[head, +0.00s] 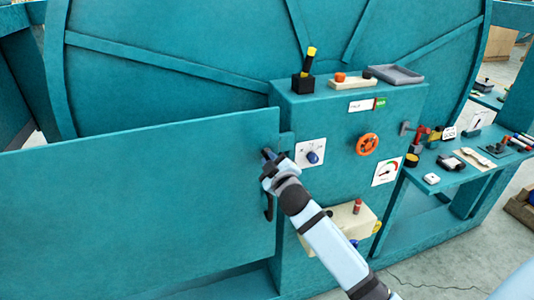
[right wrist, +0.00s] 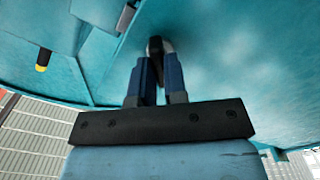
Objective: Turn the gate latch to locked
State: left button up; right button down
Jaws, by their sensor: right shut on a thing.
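The teal gate (head: 140,195) is a wide flat panel at the left of the head view, and its right edge meets a teal control cabinet. My right gripper (head: 268,158) is at the upper right edge of the gate. It is shut on a small dark piece, the gate latch, which also shows between the fingertips in the right wrist view (right wrist: 155,46). The gripper hides most of the latch, so I cannot tell its angle. A dark upright handle (head: 268,207) sits on the gate just below. My left gripper is not in view.
The cabinet front beside my right arm carries a white plate with a blue knob (head: 312,157), an orange handwheel (head: 367,144) and a gauge (head: 386,170). A cream box (head: 345,222) juts out low near my forearm. A teal side bench (head: 440,178) holds several small parts.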

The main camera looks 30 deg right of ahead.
jog(key=n+p, duration=0.1)
jog(key=n, duration=0.2)
